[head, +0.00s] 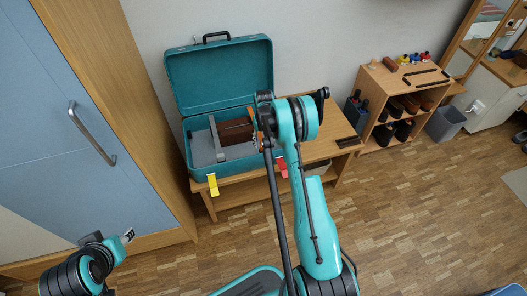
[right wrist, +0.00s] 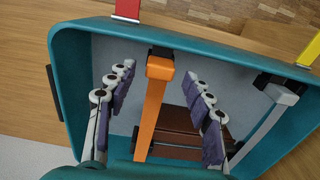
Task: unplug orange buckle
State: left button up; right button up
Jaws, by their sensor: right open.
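In the right wrist view the strap runs down the middle over a brown block (right wrist: 178,133). My right gripper (right wrist: 162,74) is open, one finger on each side of the orange strap, with visible gaps. The open teal case (head: 189,152) sits on a wooden bench; my right arm hides much of the buckle area in the head view. My left gripper (head: 127,236) is low at the left, away from the case; its opening is too small to judge.
A grey strap with a grey buckle (right wrist: 283,94) lies right of the orange one. Yellow (head: 212,185) and red (head: 282,167) tabs hang at the case front. A blue cabinet door (head: 75,90) stands left, a shoe shelf (head: 400,100) right.

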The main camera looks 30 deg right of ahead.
aim_at(264, 145)
jog(key=shift+f+b, duration=0.3)
jog(key=shift+f, duration=0.75)
pick_arm(q)
jog(key=shift+f, duration=0.4)
pick_arm(e)
jog(key=shift+f, duration=0.5)
grip_shut()
pick_arm(q)
jog(key=shift+p, duration=0.35)
pick_arm(e)
jog(key=shift+r, duration=0.15)
pick_arm(q)
jog(key=shift+r+p, duration=1.25)
jog(key=shift+r, duration=0.05)
pick_arm(e)
jog(key=shift+r, duration=2.85)
